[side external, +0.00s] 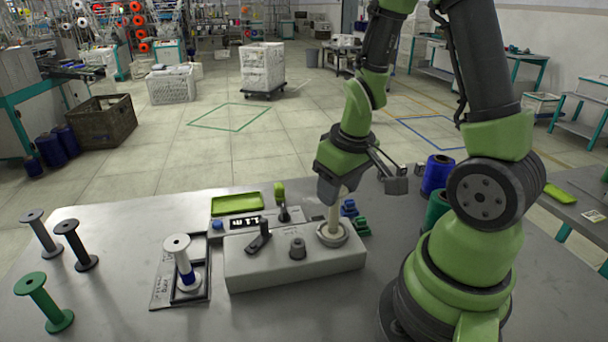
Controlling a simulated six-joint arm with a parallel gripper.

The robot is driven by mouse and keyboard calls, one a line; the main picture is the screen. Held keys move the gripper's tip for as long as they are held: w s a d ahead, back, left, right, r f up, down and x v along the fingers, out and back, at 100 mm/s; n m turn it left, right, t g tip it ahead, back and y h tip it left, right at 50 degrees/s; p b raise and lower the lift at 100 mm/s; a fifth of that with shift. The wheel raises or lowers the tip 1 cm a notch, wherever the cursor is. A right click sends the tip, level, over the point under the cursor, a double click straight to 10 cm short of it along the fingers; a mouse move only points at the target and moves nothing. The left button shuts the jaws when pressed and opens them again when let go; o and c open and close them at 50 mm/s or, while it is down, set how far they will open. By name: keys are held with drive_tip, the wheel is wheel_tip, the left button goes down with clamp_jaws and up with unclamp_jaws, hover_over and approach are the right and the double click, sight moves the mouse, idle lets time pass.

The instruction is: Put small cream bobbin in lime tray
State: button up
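A cream bobbin (333,226) stands upright at the right end of the grey winding unit, on a round seat. Its top is hidden by my gripper (333,192), which points down right over it. I cannot tell whether the fingers are around the bobbin or shut on it. The lime tray (236,204) lies behind the unit, to the left of my gripper, and looks empty.
A white bobbin with a blue band (185,262) stands in a dark frame at left. Grey and green spools (45,300) stand farther left. Small blue and green pieces (355,218) lie right of my gripper.

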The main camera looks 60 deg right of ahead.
drive_tip(key=shift+w+r, duration=0.1)
drive_tip(key=shift+r, duration=0.6)
drive_tip(key=shift+c, duration=0.4)
drive_tip(key=shift+w+v, duration=0.2)
drive_tip(key=shift+v, duration=0.7)
drive_tip(key=shift+w+v, duration=0.2)
drive_tip(key=shift+v, duration=0.7)
drive_tip(key=shift+d+r, duration=0.1)
drive_tip(key=shift+d, duration=0.05)
drive_tip(key=w+d, duration=0.3)
drive_tip(key=w, duration=1.2)
drive_tip(key=w+a+f, duration=0.1)
drive_tip(key=w+f, duration=0.6)
drive_tip(key=w, duration=0.4)
drive_tip(key=shift+a+f, duration=0.25)
drive_tip(key=shift+f, duration=0.05)
drive_tip(key=shift+f, duration=0.6)
drive_tip(key=shift+f, duration=0.35)
